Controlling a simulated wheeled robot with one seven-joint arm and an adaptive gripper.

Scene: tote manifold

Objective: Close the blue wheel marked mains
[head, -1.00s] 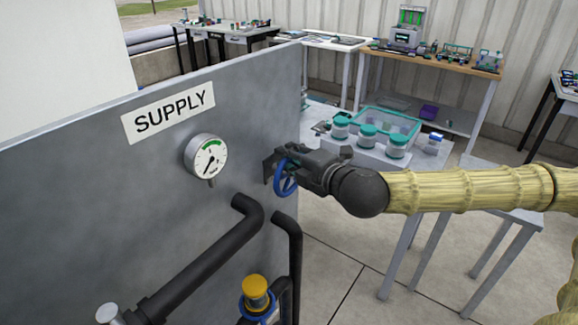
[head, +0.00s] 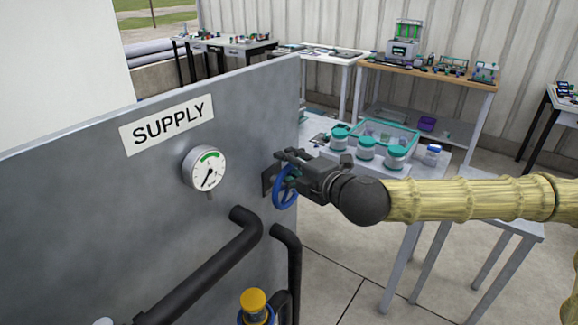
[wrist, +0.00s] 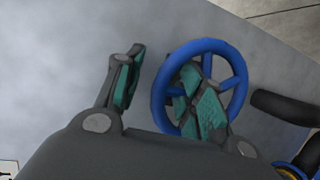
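A blue spoked wheel (head: 285,194) stands off the right end of the grey panel. No mains marking can be read on it. My gripper (head: 284,165) is at this wheel, with one dark finger showing above the rim. In the wrist view the blue wheel (wrist: 234,101) lies beyond the fingers of my gripper (wrist: 160,68). The fingers are spread apart. The left finger is outside the rim and the right finger overlaps the spokes. I cannot tell whether either touches the wheel.
The grey panel (head: 80,210) carries a SUPPLY sign (head: 167,124) and a round gauge (head: 204,168). Dark pipes (head: 215,265) run below the wheel. A yellow-capped fitting with blue beneath (head: 253,300) is lower down. A table with jars (head: 366,150) stands behind my arm.

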